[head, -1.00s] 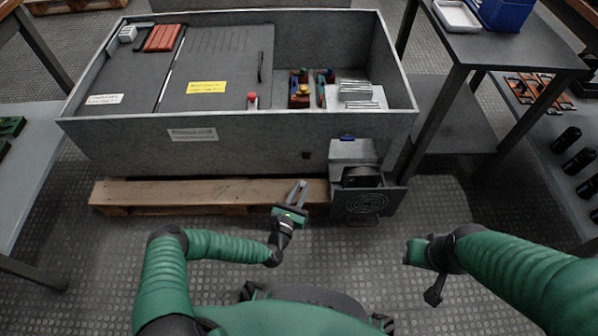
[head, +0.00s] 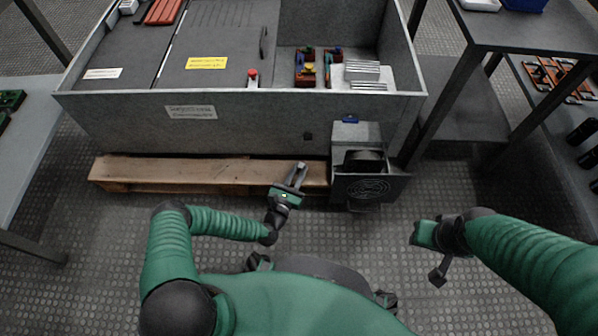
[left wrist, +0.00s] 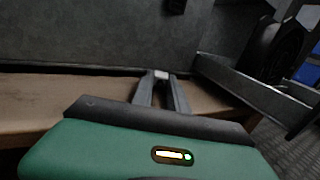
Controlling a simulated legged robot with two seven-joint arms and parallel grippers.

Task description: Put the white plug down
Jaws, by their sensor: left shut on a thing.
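My left gripper (head: 296,175) is in front of the grey cabinet, above the front edge of the wooden pallet. Its fingers are shut on a small pale piece, which I take to be the white plug (left wrist: 161,74). In the left wrist view the piece shows between the fingertips (left wrist: 160,82), and most of it is hidden by them. In the head view the plug is too small to make out. My right gripper (head: 432,255) is at the lower right, empty space around it; its fingers are not clear.
The open grey cabinet (head: 250,128) stands on a pallet (head: 215,172). A fan box (head: 370,185) is just right of my left gripper. Inside the cabinet are coloured terminal blocks (head: 306,70) and a red-topped button (head: 252,77). A dark side table (head: 535,50) stands at the right.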

